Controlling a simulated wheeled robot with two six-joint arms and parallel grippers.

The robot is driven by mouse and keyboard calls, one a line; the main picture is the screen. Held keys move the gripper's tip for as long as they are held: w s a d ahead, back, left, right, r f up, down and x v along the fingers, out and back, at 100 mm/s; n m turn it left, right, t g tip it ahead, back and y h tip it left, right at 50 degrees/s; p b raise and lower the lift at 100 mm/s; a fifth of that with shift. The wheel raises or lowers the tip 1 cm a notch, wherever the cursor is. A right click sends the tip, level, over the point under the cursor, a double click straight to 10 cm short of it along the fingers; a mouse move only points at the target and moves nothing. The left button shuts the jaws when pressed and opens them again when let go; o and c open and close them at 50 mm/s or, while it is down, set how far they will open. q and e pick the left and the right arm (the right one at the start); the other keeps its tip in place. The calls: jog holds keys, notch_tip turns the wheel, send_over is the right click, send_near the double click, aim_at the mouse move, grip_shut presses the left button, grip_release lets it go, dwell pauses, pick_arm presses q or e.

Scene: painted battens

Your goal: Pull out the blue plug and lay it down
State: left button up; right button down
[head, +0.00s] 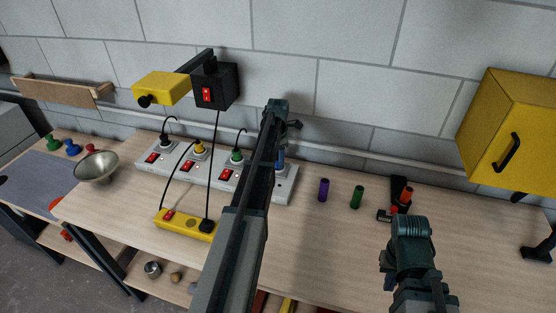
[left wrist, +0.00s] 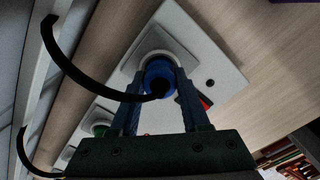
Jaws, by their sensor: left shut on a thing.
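The blue plug (left wrist: 158,78) stands in the end socket of the white power strip (left wrist: 205,45), with a black cord curving away from it. My left gripper (left wrist: 160,85) is shut on the plug, one finger on each side. In the head view my left arm covers most of that end of the white strip (head: 290,190), so the plug is largely hidden there. My right gripper (head: 411,228) is above the right part of the bench, apart from the strip. Its fingers do not show clearly.
Black, yellow and green plugs (head: 237,156) stand in the strip's other sockets. A yellow power strip (head: 185,224) lies in front. Purple (head: 323,189) and green (head: 356,197) cylinders stand to the right. A metal bowl (head: 97,166) is at left. Bare bench (head: 330,245) lies between my arms.

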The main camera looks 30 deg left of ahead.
pick_arm(q)
jog(key=o, duration=0.5)
jog(key=shift+c, duration=0.2)
grip_shut()
jog(key=shift+r, duration=0.15)
pick_arm(e)
jog(key=shift+r, duration=0.15)
